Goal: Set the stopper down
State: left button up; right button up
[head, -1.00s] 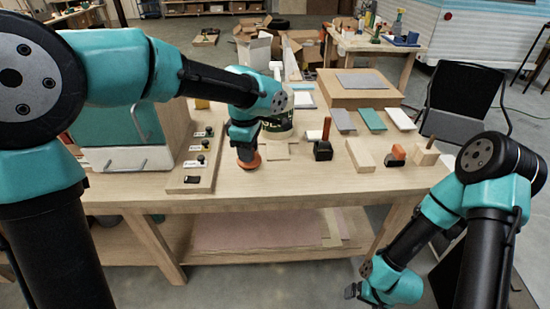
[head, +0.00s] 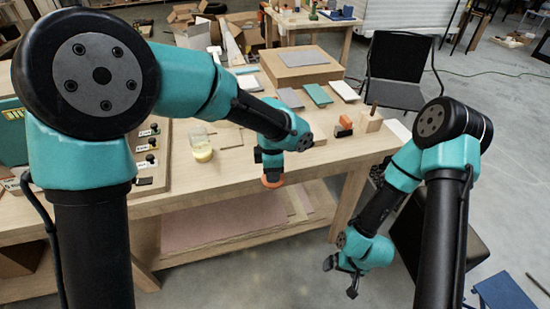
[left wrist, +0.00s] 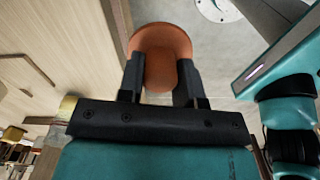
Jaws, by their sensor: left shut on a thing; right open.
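The stopper (head: 272,182) is an orange-brown round piece held under my left gripper (head: 271,172). In the left wrist view the stopper (left wrist: 160,42) sits between the two black fingers of the left gripper (left wrist: 160,82), which is shut on it. The gripper points down near the front edge of the wooden workbench (head: 220,188); in the wrist view, grey floor shows beside and beyond the stopper. A glass jar (head: 201,152) with yellow content stands on the bench to its left. My right gripper (head: 342,275) is open and empty, low in front of the bench.
A wooden block (head: 370,122), an orange-and-black piece (head: 344,125) and several coloured boards (head: 318,94) lie towards the bench's right. A panel with knobs (head: 151,160) is at the left. A black chair (head: 398,70) stands behind right.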

pick_arm(q)
jog(key=shift+w, duration=0.1)
jog(key=w, duration=0.5)
jog(key=w+f, duration=0.1)
jog(key=w, duration=1)
jog(key=shift+a+f, duration=0.1)
jog(key=shift+f, duration=0.1)
jog(key=shift+s+f, duration=0.1)
jog(key=shift+f, duration=1.65)
jog(key=shift+f, duration=0.15)
jog(key=o, duration=0.9)
notch_tip(320, 180, up, 12)
jog(key=shift+r, duration=0.15)
